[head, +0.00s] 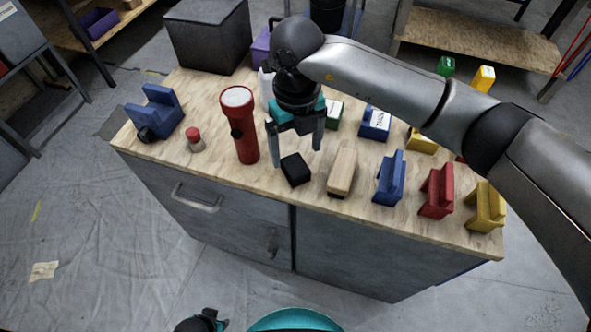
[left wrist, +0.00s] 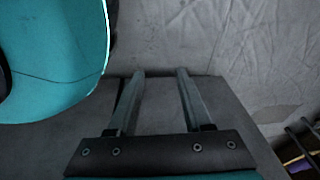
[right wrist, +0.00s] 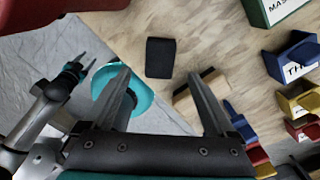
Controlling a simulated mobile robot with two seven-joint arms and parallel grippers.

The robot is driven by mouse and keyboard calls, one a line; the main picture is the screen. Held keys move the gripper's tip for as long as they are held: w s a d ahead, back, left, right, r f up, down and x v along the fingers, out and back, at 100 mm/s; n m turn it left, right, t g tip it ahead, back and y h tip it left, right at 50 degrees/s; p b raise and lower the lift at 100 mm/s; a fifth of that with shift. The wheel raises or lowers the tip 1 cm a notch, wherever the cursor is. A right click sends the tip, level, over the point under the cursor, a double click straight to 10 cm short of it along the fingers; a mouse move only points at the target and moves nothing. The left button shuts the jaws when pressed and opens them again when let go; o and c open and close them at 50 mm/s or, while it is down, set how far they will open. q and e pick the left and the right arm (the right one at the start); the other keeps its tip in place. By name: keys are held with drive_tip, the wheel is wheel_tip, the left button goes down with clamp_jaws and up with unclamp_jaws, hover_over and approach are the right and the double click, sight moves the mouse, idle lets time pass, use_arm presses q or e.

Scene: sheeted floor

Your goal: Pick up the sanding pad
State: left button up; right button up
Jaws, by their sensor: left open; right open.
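The sanding pad, which I take to be the small black block (head: 295,169), lies on the wooden top of the workbench (head: 225,180) near its front. It also shows in the right wrist view (right wrist: 160,57), just beyond and between my fingertips. My right gripper (head: 296,157) is open and empty above the pad, its fingers apart on either side in the head view. I cannot tell the exact height. My left gripper (left wrist: 160,72) is open and empty, away from the bench over the floor.
A wooden block with a dark underside (head: 342,170) lies close right of the pad. Blue (head: 390,180), red (head: 437,192) and yellow (head: 485,207) holders stand right. A grey box (head: 208,35) sits at the back.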

sight(295, 165)
drive_tip(key=shift+w+a+f+b, duration=0.1)
drive_tip(key=shift+f+b, duration=0.5)
drive_tip(key=shift+f, duration=1.25)
use_arm(q)
drive_tip(key=shift+w+d+r+b, duration=0.25)
drive_tip(key=shift+w+d+r, duration=0.45)
drive_tip(key=shift+w, duration=0.2)
drive_tip(key=shift+w+d+r+b, duration=0.2)
drive_tip(key=shift+w+d+r, duration=0.4)
drive_tip(key=shift+w+d, duration=0.25)
use_arm(e)
drive_tip(key=shift+f, duration=1.3)
use_arm(q)
drive_tip(key=shift+a, duration=0.1)
use_arm(e)
drive_tip(key=shift+c, duration=0.3)
clamp_jaws()
drive_tip(key=shift+w+r, duration=0.1)
